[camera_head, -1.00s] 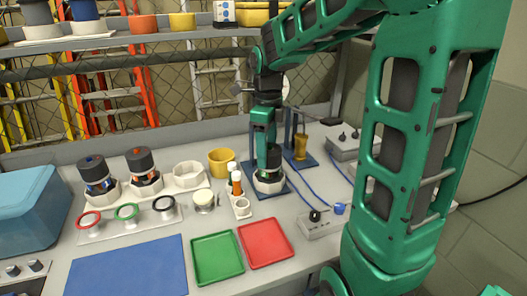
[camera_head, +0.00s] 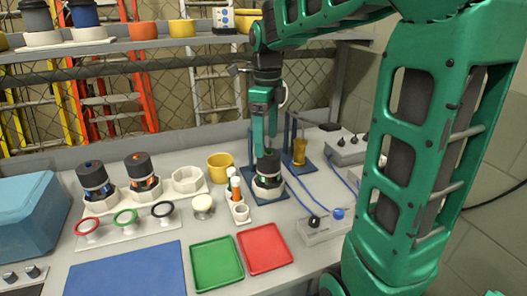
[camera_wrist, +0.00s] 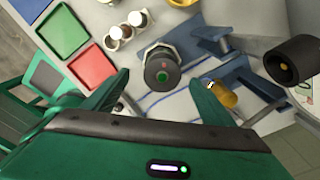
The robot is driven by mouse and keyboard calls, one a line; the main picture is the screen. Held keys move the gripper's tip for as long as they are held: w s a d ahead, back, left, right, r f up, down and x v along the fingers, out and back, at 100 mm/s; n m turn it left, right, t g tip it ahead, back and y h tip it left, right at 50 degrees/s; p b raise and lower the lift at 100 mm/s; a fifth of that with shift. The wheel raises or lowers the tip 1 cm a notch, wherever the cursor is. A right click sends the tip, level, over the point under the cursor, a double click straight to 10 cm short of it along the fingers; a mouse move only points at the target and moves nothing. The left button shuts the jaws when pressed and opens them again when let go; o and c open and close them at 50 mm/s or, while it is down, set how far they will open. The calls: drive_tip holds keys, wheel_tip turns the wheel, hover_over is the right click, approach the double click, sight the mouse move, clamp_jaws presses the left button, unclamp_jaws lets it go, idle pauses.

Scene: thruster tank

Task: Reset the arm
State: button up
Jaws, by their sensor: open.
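My gripper (camera_head: 264,140) points down above a dark thruster (camera_head: 267,166) with a green band, which sits upright in a white holder (camera_head: 268,189) on a blue stand. In the wrist view, my gripper (camera_wrist: 160,90) has its two green fingers wide apart with nothing between them. The thruster's dark round top (camera_wrist: 162,70), with a small green mark, shows beyond the fingertips, apart from them. In the head view the fingers are close above the thruster's top.
Blue uprights and a yellow cylinder (camera_head: 300,150) stand close right of the thruster. A rack with two bottles (camera_head: 235,187) stands left. Green (camera_head: 216,262) and red (camera_head: 264,248) trays lie in front. A shelf (camera_head: 150,43) runs behind. A switch box (camera_head: 321,228) sits front right.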

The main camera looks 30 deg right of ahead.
drive_tip(key=shift+r, duration=2.05)
drive_tip(key=s+d+f+n, duration=0.2)
drive_tip(key=s+f+n, duration=0.4)
drive_tip(key=s+n, duration=0.5)
drive_tip(key=s+d+f+n, duration=0.2)
drive_tip(key=s+f+n, duration=0.5)
drive_tip(key=s+n, duration=0.4)
drive_tip(key=s, duration=0.3)
drive_tip(key=shift+d, duration=0.15)
drive_tip(key=shift+w+f, duration=0.3)
drive_tip(key=shift+w, duration=0.4)
drive_tip(key=shift+s, duration=0.1)
